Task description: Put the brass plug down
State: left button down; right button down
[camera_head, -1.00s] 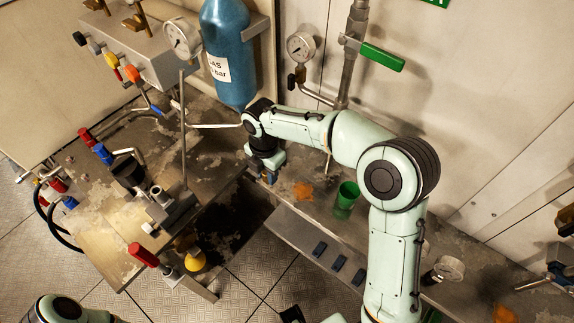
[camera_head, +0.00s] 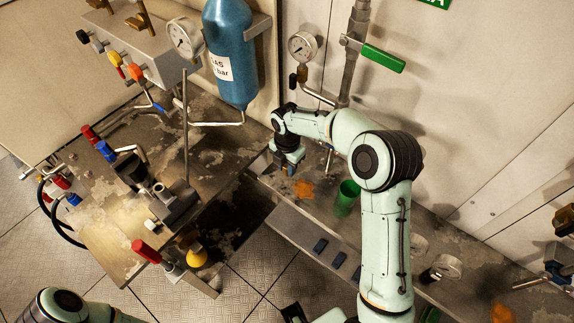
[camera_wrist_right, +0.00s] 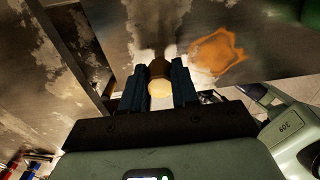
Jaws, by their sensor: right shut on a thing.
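My right gripper (camera_head: 287,168) is low over the narrow ledge (camera_head: 318,210) along the wall, left of an orange stain. In the right wrist view its two dark fingers (camera_wrist_right: 159,88) are shut on the brass plug (camera_wrist_right: 158,69), a short round piece with a pale yellow near end. The gripper hides the plug in the head view. I cannot tell whether the plug touches the ledge. My left arm shows only as a link at the lower left of the head view; its gripper is out of view.
A green cup (camera_head: 347,197) stands right of the gripper. A gauge (camera_head: 446,267) lies further right. The workbench (camera_head: 110,235) with valves and fittings is at left, beyond a dark gap. A blue gas bottle (camera_head: 229,60) and a green-handled valve (camera_head: 380,56) are behind.

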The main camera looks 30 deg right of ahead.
jog(key=c, duration=0.8)
grip_release()
jog(key=shift+f, duration=0.15)
jog(key=shift+c, duration=0.2)
notch_tip(320, 180, up, 8)
jog(key=shift+p, duration=0.3)
